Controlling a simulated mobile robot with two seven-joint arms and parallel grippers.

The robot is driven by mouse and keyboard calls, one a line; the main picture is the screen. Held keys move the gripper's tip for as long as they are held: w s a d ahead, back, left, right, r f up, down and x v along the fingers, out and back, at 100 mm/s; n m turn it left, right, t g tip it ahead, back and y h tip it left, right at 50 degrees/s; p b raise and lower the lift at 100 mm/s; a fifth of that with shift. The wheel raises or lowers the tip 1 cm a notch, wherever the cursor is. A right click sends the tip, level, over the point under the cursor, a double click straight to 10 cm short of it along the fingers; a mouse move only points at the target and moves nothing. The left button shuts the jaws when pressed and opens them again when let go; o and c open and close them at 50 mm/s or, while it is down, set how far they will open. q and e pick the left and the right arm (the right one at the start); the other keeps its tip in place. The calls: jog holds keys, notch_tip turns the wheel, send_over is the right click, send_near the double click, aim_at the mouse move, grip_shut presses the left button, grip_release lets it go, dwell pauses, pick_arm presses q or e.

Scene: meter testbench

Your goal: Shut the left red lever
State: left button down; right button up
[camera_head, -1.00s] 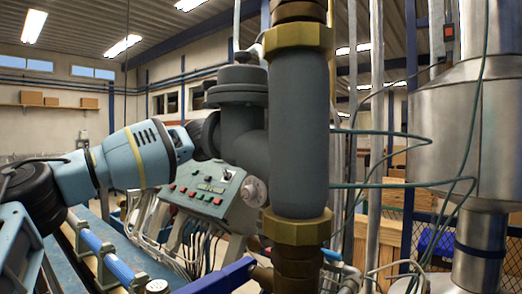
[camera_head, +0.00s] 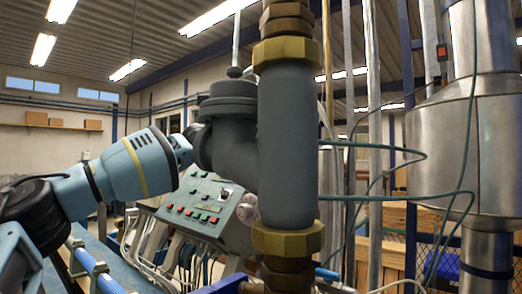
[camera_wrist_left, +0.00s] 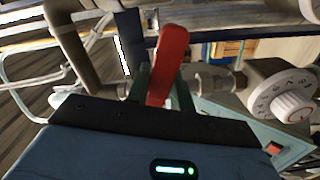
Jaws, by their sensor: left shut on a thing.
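The red lever (camera_wrist_left: 171,55) stands up in the middle of the left wrist view, slightly tilted, on a pipe fitting. My left gripper (camera_wrist_left: 164,84) has its two greenish fingers on either side of the lever's lower part and is shut on it. In the head view my left arm reaches in from the left, and its gripper end is hidden behind the dark grey valve body (camera_head: 232,130). The lever cannot be seen in the head view. My right gripper is in neither current view.
A thick vertical grey pipe (camera_head: 288,150) with brass nuts stands close in front. A control panel (camera_head: 200,203) with red and green buttons lies below my left arm. A white dial (camera_wrist_left: 287,98) is right of the lever. A metal tank (camera_head: 465,150) stands at right.

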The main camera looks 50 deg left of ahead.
pick_arm(q)
jog(key=c, duration=1.2)
grip_release()
jog(key=shift+s, duration=0.15)
jog(key=s+b, duration=0.1)
jog(key=s, duration=0.6)
jog(key=shift+s+d+b, duration=0.25)
jog(key=shift+d+b, duration=0.05)
jog(key=shift+d, duration=0.15)
